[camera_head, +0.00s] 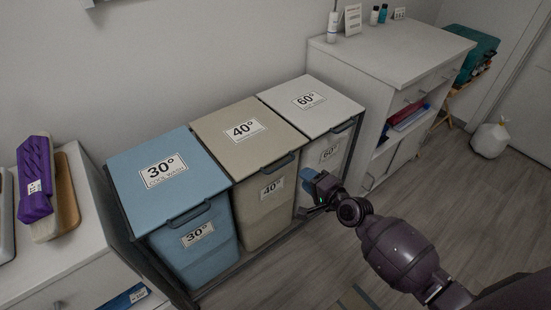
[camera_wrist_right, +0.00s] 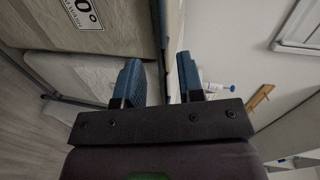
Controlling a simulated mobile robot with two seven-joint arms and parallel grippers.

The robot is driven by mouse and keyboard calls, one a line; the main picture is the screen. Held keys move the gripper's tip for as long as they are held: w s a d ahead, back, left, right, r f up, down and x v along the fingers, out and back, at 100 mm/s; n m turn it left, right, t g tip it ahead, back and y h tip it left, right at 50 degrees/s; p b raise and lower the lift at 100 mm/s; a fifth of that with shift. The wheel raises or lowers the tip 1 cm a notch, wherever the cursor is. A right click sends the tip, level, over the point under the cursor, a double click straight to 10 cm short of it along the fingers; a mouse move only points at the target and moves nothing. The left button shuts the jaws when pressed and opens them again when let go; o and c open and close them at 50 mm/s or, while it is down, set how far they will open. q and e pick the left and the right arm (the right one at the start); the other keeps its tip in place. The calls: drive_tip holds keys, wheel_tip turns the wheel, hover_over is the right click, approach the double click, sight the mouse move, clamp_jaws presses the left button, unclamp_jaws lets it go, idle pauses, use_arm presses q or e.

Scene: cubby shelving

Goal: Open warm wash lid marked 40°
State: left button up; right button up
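The beige lid marked 40° (camera_head: 225,143) lies closed on the middle bin, with a dark handle (camera_head: 276,167) on its front edge. The beige bin front (camera_head: 252,212) also carries a 40° label. My right gripper (camera_head: 310,188) is in front of the bins, low and to the right of the 40° handle, near the 60° bin's front. In the right wrist view its two blue-tipped fingers (camera_wrist_right: 160,82) are apart with nothing held between them. A label ending in 0° (camera_wrist_right: 82,12) shows there at upper left; its first digit is cut off. My left gripper is out of view.
The blue 30° lid (camera_head: 142,200) is closed on the left, and the white 60° lid (camera_head: 335,112) is closed on the right. A white cabinet (camera_head: 390,55) stands right of the bins. A dark frame surrounds the bins. Open floor (camera_head: 300,255) lies in front.

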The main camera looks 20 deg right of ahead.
sight(285, 163)
drive_tip(key=shift+m, duration=0.6)
drive_tip(key=b+x, duration=0.2)
drive_tip(key=x, duration=0.8)
drive_tip(key=shift+w+a, duration=0.1)
drive_tip(key=shift+w, duration=0.1)
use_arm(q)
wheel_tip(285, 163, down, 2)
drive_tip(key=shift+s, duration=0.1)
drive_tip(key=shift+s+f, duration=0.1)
use_arm(e)
clamp_jaws()
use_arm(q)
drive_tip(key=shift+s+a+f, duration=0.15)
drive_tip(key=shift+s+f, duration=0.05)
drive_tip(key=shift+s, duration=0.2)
